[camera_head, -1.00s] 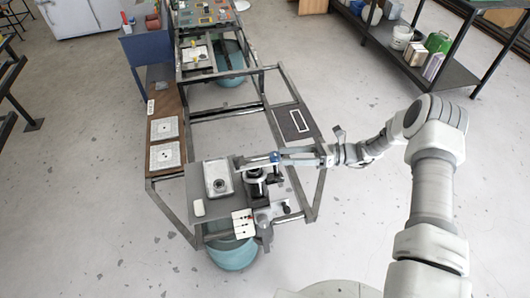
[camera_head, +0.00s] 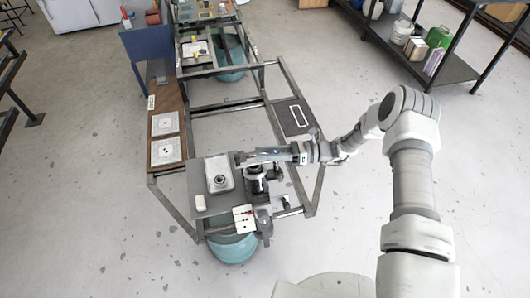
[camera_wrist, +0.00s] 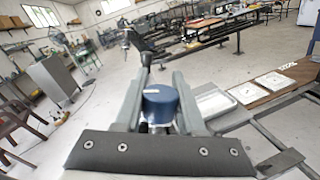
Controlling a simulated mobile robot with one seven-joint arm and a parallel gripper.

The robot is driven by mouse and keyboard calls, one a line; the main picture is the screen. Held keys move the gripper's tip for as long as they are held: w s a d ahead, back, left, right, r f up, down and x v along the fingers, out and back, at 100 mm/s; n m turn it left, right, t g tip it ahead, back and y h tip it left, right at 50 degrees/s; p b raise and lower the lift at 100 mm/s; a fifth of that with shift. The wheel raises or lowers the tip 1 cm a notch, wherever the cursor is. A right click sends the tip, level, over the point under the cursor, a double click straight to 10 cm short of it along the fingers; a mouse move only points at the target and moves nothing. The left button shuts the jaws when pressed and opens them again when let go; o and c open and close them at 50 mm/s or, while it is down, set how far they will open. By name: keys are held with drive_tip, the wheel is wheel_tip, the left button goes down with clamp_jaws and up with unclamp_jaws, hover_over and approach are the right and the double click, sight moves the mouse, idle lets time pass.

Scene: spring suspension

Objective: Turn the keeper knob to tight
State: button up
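The keeper knob (camera_wrist: 160,103) is a round blue cap with a pale mark on top, on a silvery stem. In the wrist view it sits between the two grey fingers of my gripper (camera_wrist: 160,86). The fingers stand apart, one along each side of the knob. I cannot tell whether they press on it. In the head view my gripper (camera_head: 266,155) reaches in from the right, over the dark cylindrical fixture (camera_head: 255,180) at the near end of the frame. The knob is mostly hidden there.
Left of the fixture, a metal tray (camera_head: 219,175) lies on the grey plate (camera_head: 208,208). A dark lever (camera_wrist: 146,60) rises behind the knob. Frame rails (camera_head: 307,188) run close on the right.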

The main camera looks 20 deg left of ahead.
sight(275, 149)
clamp_jaws()
drive_tip(key=shift+t, duration=0.3)
drive_tip(key=shift+w+d+f+m+t+h+p, duration=0.1)
drive_tip(key=shift+w+d+m+t+h+p, duration=0.5)
drive_tip(key=shift+m+t+h, duration=2.2)
drive_tip(key=shift+w+d+f+m+t+h+p, duration=0.15)
drive_tip(key=shift+w+m+t+h+p, duration=0.5)
drive_tip(key=shift+m+t+h+p, duration=2.05)
drive_tip(key=shift+w+d+m+t+h+b, duration=0.5)
drive_tip(key=shift+m+t+h, duration=0.95)
drive_tip(key=shift+t, duration=2.95)
drive_tip(key=shift+w+a+h, duration=0.1)
drive_tip(key=shift+w+h, duration=0.1)
drive_tip(key=shift+h, duration=0.15)
drive_tip(key=shift+r, duration=0.1)
